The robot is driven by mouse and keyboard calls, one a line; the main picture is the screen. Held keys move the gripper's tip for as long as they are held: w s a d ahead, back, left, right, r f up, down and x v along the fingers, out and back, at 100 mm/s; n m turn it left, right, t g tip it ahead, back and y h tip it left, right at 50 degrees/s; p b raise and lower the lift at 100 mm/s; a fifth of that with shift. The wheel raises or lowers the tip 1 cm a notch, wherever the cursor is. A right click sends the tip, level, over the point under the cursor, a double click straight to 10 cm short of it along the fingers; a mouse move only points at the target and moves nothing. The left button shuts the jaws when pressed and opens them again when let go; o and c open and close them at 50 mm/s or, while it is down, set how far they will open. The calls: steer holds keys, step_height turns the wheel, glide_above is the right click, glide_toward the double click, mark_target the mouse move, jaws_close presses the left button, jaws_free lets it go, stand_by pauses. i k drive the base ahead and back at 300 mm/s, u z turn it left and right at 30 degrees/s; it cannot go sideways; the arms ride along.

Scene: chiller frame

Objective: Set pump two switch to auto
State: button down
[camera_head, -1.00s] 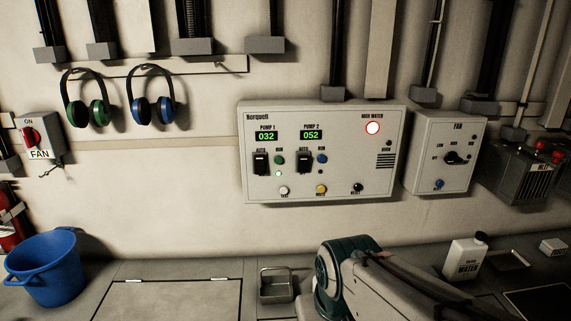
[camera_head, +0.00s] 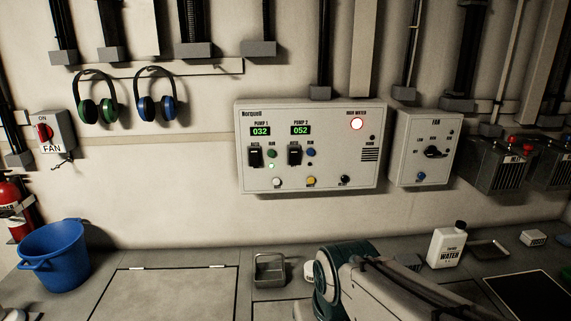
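The pump control panel (camera_head: 320,178) is a pale box on the wall, marked Norquell, with PUMP 1 and PUMP 2 sections. The pump two switch (camera_head: 295,155) is a black rocker under the green display reading 052 (camera_head: 301,130). The pump one switch (camera_head: 255,157) is a similar black rocker under a display reading 032. The switch positions are too small to tell. My arm shows at the bottom, below the panel; my gripper is not in view.
A grey fan box (camera_head: 400,176) with a black knob is right of the panel. On the counter stand a blue bucket (camera_head: 52,260), a small metal tray (camera_head: 270,272) and a white water jug (camera_head: 446,246). Ear defenders (camera_head: 154,108) hang at upper left. The wall below the panel is clear.

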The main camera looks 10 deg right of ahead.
mark_target(294, 153)
steer(key=k, duration=0.2)
steer(key=z, duration=2.25)
steer(key=k, duration=1.1)
steer(key=u, duration=1.95)
steer(key=i, duration=1)
